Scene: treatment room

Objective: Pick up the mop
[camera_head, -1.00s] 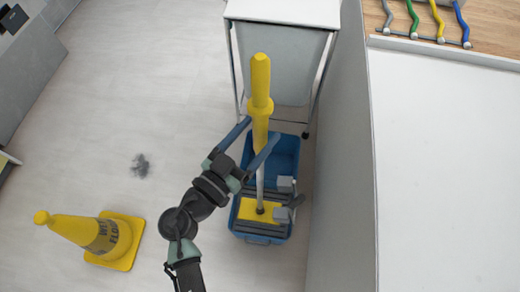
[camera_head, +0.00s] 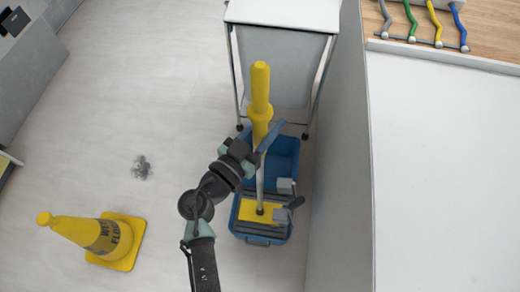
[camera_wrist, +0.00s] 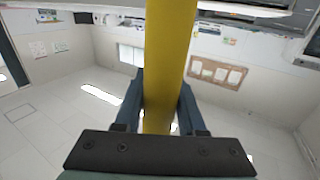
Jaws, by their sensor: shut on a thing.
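The mop has a thick yellow handle (camera_head: 261,92), a thin grey shaft and a yellow head (camera_head: 258,211). It stands upright in the blue bucket (camera_head: 284,160), its head at the bucket's near end. My gripper (camera_head: 265,138) is shut on the yellow handle, below its collar. In the wrist view the handle (camera_wrist: 167,60) runs between the two blue fingers of my gripper (camera_wrist: 158,100), one on each side. The lower handle is partly hidden by my gripper in the head view.
A white-topped cart (camera_head: 284,14) stands just behind the bucket. A grey partition (camera_head: 340,180) rises close on the right. A yellow wet-floor cone (camera_head: 95,237) stands at the left, near a dark spot (camera_head: 141,167) on the floor. The floor between cone and bucket is clear.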

